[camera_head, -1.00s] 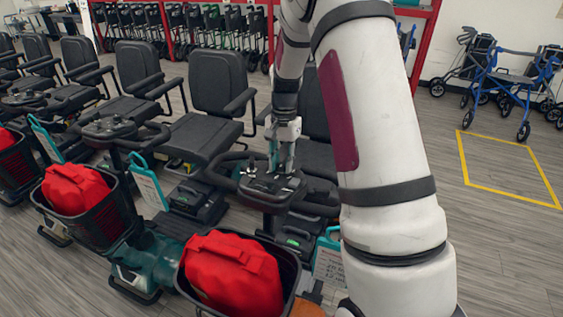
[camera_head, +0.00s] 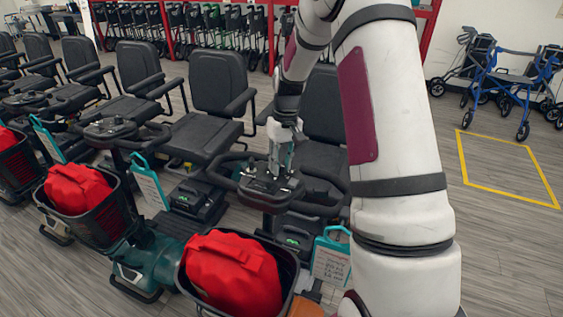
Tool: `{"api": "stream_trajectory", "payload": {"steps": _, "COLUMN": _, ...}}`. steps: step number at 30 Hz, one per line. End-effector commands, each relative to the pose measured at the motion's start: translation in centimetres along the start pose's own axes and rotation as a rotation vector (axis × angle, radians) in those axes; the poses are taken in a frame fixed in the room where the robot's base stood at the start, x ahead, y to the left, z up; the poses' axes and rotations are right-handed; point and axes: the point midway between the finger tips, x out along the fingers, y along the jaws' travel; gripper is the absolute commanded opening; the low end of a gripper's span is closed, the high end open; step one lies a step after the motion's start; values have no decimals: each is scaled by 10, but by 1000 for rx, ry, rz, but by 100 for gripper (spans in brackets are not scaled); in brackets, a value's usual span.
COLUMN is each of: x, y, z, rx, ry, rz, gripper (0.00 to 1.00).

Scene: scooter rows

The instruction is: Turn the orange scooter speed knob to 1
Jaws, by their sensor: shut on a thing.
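The nearest scooter shows a small patch of orange body (camera_head: 306,307) at the bottom edge, mostly hidden by its basket and my arm. Its dark control console (camera_head: 257,186) sits on the tiller between looped handlebars. My gripper (camera_head: 279,176) points down at the console from above, with its fingertips at the console top. It is shut on the speed knob, which the fingers hide. The knob's setting and markings cannot be read from here.
A red bag (camera_head: 235,272) fills the basket in front of this console. A teal-framed tag (camera_head: 331,262) hangs at its right. A yellow floor outline (camera_head: 510,182) lies on open floor at right.

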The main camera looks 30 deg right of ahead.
Motion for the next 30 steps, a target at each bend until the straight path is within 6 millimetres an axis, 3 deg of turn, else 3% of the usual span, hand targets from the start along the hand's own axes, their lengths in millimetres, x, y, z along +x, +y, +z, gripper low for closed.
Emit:
{"api": "stream_trajectory", "payload": {"steps": 21, "x": -2, "y": 1, "z": 0, "rx": -671, "ry": 4, "rz": -31, "gripper": 0}}
{"api": "stream_trajectory", "payload": {"steps": 30, "x": -2, "y": 1, "z": -1, "rx": -883, "ry": 2, "rz": -41, "gripper": 0}}
